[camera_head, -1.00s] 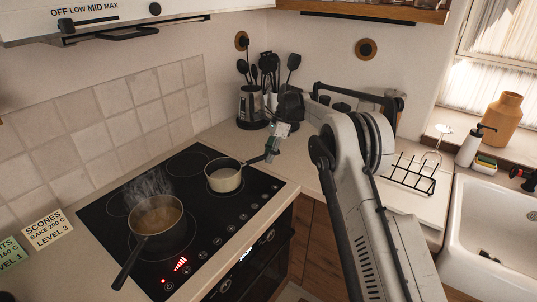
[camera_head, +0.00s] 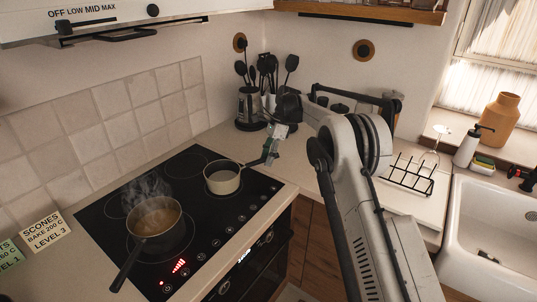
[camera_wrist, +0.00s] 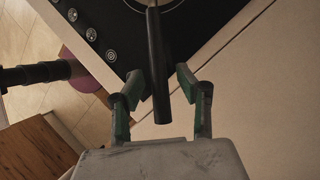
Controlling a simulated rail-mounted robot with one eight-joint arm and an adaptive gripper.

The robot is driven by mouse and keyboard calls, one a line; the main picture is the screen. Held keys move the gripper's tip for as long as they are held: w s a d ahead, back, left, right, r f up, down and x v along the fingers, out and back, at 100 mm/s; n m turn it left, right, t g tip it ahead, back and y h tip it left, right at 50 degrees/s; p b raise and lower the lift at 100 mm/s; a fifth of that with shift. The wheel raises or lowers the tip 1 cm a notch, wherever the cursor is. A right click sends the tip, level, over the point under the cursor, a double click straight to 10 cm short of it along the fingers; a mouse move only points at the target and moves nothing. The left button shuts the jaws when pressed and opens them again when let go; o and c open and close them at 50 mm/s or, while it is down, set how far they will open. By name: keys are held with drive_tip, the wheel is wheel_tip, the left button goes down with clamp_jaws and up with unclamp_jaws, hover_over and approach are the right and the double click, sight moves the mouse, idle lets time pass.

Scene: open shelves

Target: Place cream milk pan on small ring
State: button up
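The cream milk pan (camera_head: 222,180) sits upright at the right part of the black hob, with its dark handle pointing back and right. The ring under it is mostly hidden by the pan in the head view; a pale ring arc shows at the top of the wrist view (camera_wrist: 178,6). My gripper (camera_head: 268,150) is at the handle's end. In the wrist view my gripper (camera_wrist: 160,78) has its two green-and-grey fingers spread on either side of the black handle (camera_wrist: 157,62), with a gap on each side.
A larger steaming pot (camera_head: 155,217) stands on the hob's front left ring, its handle toward the front. Utensil holders (camera_head: 250,108) stand at the back corner. A wire rack (camera_head: 408,176) and sink (camera_head: 500,235) are at the right.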

drive_tip(key=d+r+n+t+b, duration=0.1)
drive_tip(key=d+r, duration=0.2)
drive_tip(key=r, duration=0.6)
drive_tip(key=d+r+n, duration=0.1)
drive_tip(key=d+r, duration=0.2)
drive_tip(key=r, duration=0.6)
drive_tip(key=s+d+r+n+t+h+b, duration=0.1)
drive_tip(key=s+d+r+n+t, duration=0.25)
drive_tip(key=s, duration=0.65)
drive_tip(key=s+d+r+n+t+h+b, duration=0.1)
drive_tip(key=s+d+r+n, duration=0.1)
drive_tip(key=s+d+r, duration=0.5)
drive_tip(key=s+d+f+n+t+b, duration=0.1)
drive_tip(key=s+f+n, duration=0.1)
drive_tip(key=s+f, duration=0.4)
drive_tip(key=s+d+f+n+t+h, duration=0.1)
drive_tip(key=s+f, duration=0.5)
drive_tip(key=s, duration=0.9)
drive_tip(key=s+d+f+n+t+b, duration=0.1)
drive_tip(key=s+f+n+t, duration=0.2)
drive_tip(key=s, duration=0.8)
wheel_tip(320, 180, down, 3)
drive_tip(key=shift+r+n+h+b, duration=0.1)
drive_tip(key=shift+n+h+b, duration=0.25)
drive_tip(key=shift+n, duration=0.4)
